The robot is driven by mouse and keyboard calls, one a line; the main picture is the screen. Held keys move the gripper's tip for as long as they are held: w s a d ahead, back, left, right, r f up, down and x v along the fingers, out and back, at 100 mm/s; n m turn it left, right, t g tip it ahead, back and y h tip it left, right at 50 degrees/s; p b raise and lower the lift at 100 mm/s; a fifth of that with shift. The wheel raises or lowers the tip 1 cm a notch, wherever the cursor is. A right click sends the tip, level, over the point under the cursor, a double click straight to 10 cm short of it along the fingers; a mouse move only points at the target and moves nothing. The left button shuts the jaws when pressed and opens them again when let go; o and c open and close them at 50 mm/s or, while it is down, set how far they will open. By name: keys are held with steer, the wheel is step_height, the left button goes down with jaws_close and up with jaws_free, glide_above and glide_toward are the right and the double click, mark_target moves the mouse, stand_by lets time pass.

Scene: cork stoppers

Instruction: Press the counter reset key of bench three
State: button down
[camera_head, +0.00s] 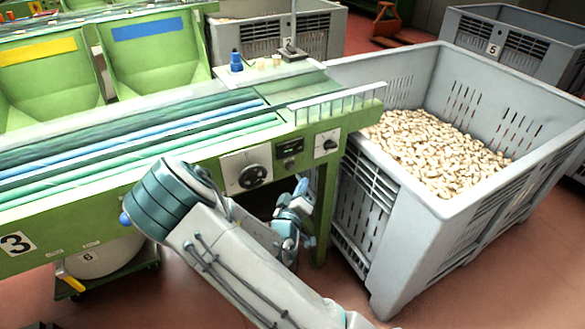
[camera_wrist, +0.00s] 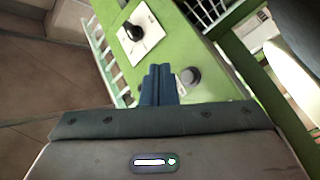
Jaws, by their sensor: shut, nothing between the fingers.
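My gripper (camera_head: 300,187) is below the counter in the head view. In the wrist view its blue fingers (camera_wrist: 159,72) are shut and empty, pointing at the green front. A round grey button (camera_wrist: 190,75) shows just right of the fingertips, perhaps the reset key. The fingers hide the counter there; I cannot tell whether they touch anything.
A large grey crate (camera_head: 395,195) of cork stoppers (camera_head: 432,140) stands close right of the bench. A pale picket rail (camera_head: 335,103) edges the bench end. A round bin (camera_head: 105,257) on a trolley is below at left. Red floor is open in front.

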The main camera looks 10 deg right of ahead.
steer(key=shift+w+a, duration=0.3)
steer(key=shift+w, duration=0.6)
steer(key=shift+w+a, duration=0.3)
steer(key=shift+w, duration=0.55)
steer(key=shift+w, duration=0.1)
stand_by(0.6)
steer(key=shift+w+a, duration=0.1)
steer(key=shift+w, duration=0.2)
steer(key=shift+w+a+b, duration=0.15)
steer(key=shift+w+b, duration=0.2)
steer(key=shift+w, duration=0.05)
stand_by(0.7)
steer(key=shift+s, duration=0.1)
steer(key=shift+s+d, duration=0.25)
steer(key=shift+s, duration=0.45)
steer(key=shift+s, duration=0.1)
steer(key=s, duration=0.1)
steer(key=s+d, duration=0.1)
steer(key=s, duration=0.2)
steer(key=shift+s+d, duration=0.3)
